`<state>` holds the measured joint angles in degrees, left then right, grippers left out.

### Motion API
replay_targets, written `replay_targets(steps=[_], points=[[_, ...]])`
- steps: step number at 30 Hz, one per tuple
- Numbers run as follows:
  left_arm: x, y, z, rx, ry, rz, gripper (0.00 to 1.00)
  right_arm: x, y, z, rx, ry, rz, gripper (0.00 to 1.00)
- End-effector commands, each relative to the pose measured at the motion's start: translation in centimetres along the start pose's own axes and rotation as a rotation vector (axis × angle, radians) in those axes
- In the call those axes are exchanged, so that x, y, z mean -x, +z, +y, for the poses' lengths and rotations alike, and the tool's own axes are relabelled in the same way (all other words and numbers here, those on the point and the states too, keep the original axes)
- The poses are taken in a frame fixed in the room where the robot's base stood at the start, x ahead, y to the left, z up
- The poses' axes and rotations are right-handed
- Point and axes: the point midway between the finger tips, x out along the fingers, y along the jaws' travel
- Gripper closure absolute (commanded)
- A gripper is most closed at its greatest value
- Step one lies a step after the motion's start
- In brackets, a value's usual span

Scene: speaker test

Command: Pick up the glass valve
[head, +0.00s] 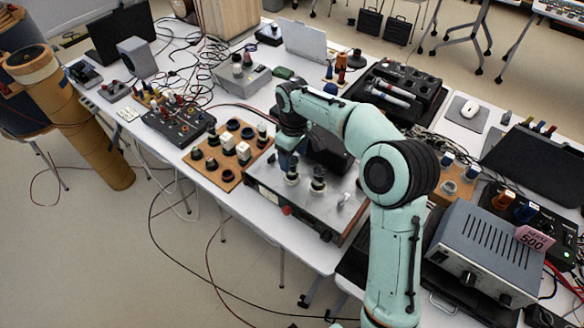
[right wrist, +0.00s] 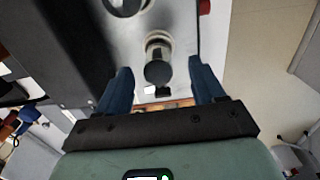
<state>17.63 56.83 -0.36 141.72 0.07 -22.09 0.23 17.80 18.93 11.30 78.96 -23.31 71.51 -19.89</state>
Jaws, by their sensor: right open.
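Two small upright pieces that look like valves stand on a metal-topped box (head: 268,192): one (head: 291,174) below my right gripper, the other (head: 318,184) just to its right. I cannot tell from their look which is the glass valve. My right gripper (head: 287,158) points down over the box. In the right wrist view its blue fingers (right wrist: 162,82) are spread wide, with a round dark-topped piece (right wrist: 158,68) in a light ring seen between them, and neither finger visibly closed on it. Another round piece (right wrist: 124,4) is cut off at the top edge. My left gripper is out of view.
A wooden board (head: 222,176) with several dark and white parts lies left of the box. A grey power unit (head: 484,252) stands at the right. Cables run behind and hang over the front edge. A black case (head: 400,92) lies behind my arm.

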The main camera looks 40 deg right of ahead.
Motion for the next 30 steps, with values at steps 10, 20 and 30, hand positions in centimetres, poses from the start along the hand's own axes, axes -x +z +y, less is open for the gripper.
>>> replay_targets(steps=[10,20,30], points=[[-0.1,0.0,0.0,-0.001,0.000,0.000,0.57,-3.8,-0.7,0.3,0.000,-0.003,-0.002,0.32],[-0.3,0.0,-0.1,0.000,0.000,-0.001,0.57,-5.7,-0.7,0.3,0.000,-0.001,0.002,0.32],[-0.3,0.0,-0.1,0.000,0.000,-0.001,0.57,-5.7,-0.7,0.3,0.000,-0.001,0.001,0.93]])
